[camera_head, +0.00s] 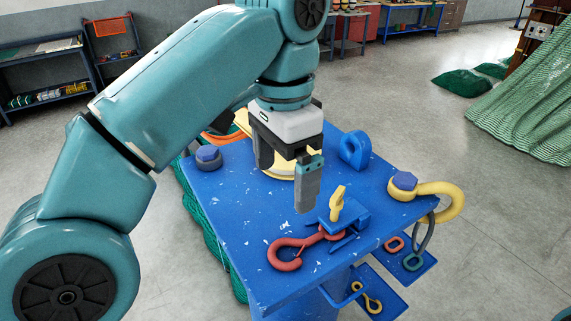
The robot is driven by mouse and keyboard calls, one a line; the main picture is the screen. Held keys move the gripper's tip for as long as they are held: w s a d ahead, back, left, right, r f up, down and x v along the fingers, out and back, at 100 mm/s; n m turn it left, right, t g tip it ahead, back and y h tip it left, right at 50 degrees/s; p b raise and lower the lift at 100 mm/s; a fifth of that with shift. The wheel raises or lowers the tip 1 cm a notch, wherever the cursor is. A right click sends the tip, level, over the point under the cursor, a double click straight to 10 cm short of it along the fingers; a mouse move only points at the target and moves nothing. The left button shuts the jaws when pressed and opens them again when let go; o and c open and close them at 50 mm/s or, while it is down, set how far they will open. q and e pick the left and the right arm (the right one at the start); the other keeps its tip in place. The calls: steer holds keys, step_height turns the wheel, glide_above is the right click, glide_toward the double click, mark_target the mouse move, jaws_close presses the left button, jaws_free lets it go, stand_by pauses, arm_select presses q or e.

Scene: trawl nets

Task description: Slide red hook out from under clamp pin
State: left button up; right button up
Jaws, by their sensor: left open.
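The red hook (287,255) lies on the blue worktable (238,215), its curved end towards the front left and its shank running under the blue clamp (352,212). A yellow pin (337,201) stands upright at the clamp, over the shank end. My left gripper (284,185) hangs above the table, just behind and left of the clamp, fingers pointing down. It is open with nothing between its fingers, and apart from the hook. Part of the shank is hidden by the clamp. My right gripper does not show.
A blue ring lug (354,149) and a yellow shackle (438,194) are at the table's right side. A blue bolt head (208,157) sits at the left corner. Small shelves with links (411,263) hang below the right edge. The table's front left is clear.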

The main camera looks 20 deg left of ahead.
arm_select(q)
steer(key=s, duration=0.1)
steer(key=b, duration=0.4)
glide_above(285, 257)
steer(key=f, duration=1.3)
steer(key=shift+w+d+f, duration=0.1)
steer(key=shift+w+d, duration=0.15)
steer(key=shift+d, duration=0.05)
steer(key=shift+s+a+f, duration=0.15)
steer(key=shift+a+f, duration=0.05)
steer(key=shift+f, duration=0.35)
steer(key=shift+s+a+f, duration=0.1)
steer(key=shift+a+f, duration=0.1)
steer(key=shift+f, duration=0.3)
steer(key=shift+s+f, duration=0.2)
steer(key=shift+d+f, duration=0.15)
steer(key=shift+w+d+f, duration=0.15)
steer(key=shift+w+f, duration=0.1)
steer(key=shift+w, duration=0.2)
steer(key=shift+s+a+r, duration=0.1)
steer(key=shift+s+a, duration=0.15)
steer(key=shift+c, duration=0.8)
steer(key=shift+s, duration=0.15)
steer(key=c, duration=0.5)
steer(key=shift+d, duration=0.15)
steer(key=c, duration=0.8)
steer(key=shift+c, duration=0.2)
